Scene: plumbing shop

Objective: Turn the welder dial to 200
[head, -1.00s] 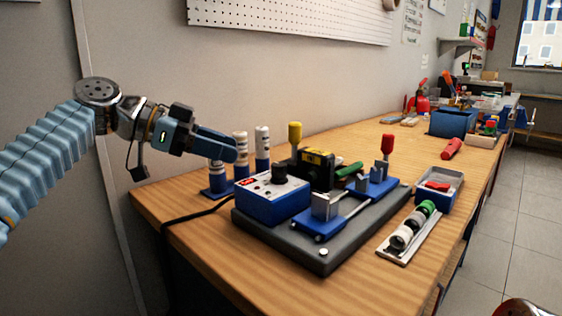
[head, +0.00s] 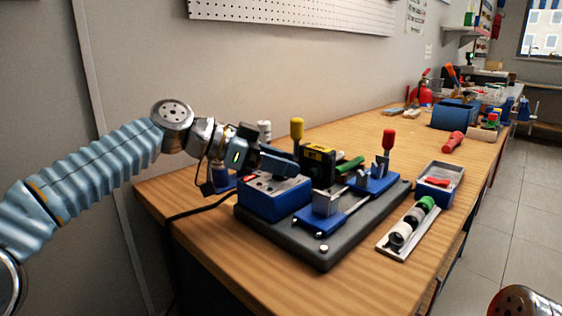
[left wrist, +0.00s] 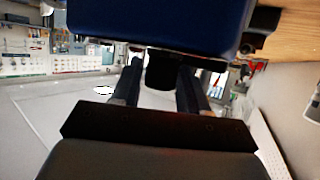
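The welder's control box (head: 275,203), blue with a pale top, stands at the left end of the dark fixture plate. Its red display shows near the top left, too small to read. My left gripper (head: 290,168) is over the box top and hides the dial in the head view. In the left wrist view, the black dial (left wrist: 161,72) stands out from the blue box between the two fingertips (left wrist: 160,75). The fingers are spread on either side of it, with a narrow light gap on at least one side. The dial's setting cannot be seen. My right gripper is out of view.
The dark plate (head: 325,255) carries blue clamps with yellow and red handles and a black-yellow unit (head: 318,165). White-blue cylinders stand behind my gripper. A grey tray (head: 440,185) and a rack of round parts (head: 408,230) lie to the right. A black cable leaves the box leftward.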

